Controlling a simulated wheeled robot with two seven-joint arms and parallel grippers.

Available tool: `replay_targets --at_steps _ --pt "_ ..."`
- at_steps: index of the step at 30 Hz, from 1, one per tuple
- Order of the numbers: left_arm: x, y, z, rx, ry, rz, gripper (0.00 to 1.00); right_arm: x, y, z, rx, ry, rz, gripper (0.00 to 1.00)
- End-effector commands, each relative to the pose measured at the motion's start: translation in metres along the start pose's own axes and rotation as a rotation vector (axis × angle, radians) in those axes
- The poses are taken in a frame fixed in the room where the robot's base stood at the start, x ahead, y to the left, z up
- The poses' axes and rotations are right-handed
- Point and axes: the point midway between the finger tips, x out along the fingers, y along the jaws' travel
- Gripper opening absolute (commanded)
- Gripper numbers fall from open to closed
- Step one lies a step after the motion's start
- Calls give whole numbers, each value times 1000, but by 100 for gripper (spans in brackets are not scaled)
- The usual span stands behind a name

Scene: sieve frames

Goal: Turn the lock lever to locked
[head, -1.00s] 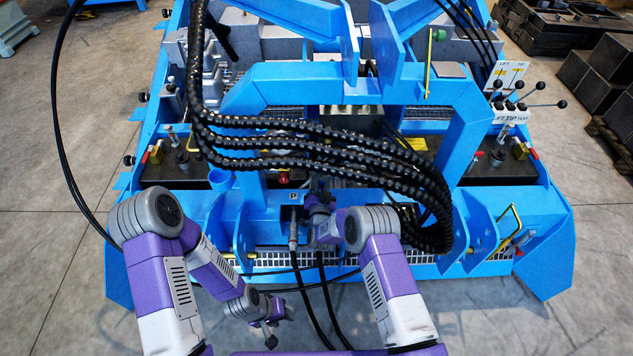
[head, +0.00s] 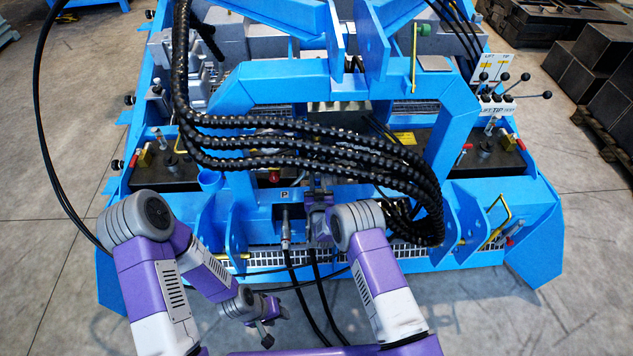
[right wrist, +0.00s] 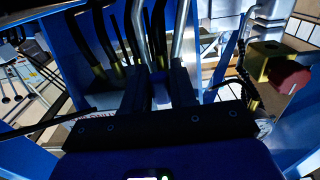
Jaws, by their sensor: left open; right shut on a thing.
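A yellow block with a red knob (right wrist: 285,75), perhaps the lock lever, shows at the right of the right wrist view. A small red knob (head: 275,177) shows under the black hoses in the head view; whether it is the same part I cannot tell. My right gripper (head: 320,199) is at the blue front beam, right of the P label (head: 284,195). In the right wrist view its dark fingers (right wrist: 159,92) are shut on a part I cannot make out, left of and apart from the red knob. My left gripper (head: 266,328) is open and empty, low in front of the machine.
Thick black hoses (head: 300,150) hang across the blue frame (head: 262,88) above my right gripper. A hose coupling (head: 285,228) hangs left of that gripper. Red-handled yellow valves (head: 145,155) sit at the sides. The LIFT/TIP levers (head: 505,95) stand at right. Floor in front is clear.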

Motion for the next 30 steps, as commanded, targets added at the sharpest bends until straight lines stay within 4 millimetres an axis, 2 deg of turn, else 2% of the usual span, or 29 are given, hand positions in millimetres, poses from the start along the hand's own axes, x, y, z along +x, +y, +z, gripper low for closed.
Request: replay_targets --at_steps 10,11,15,24,30 --pt "0 0 0 0 0 0 43 0 1 1 -7 -2 1 0" --pt "0 0 0 0 0 0 43 0 1 1 -7 -2 1 28" --pt "0 0 0 0 0 0 43 0 1 1 -6 -1 1 47" --pt "-1 0 0 0 0 0 43 -2 0 0 -4 -1 0 47" --pt "-12 4 0 0 0 0 43 -26 0 -2 -5 -4 -1 47"
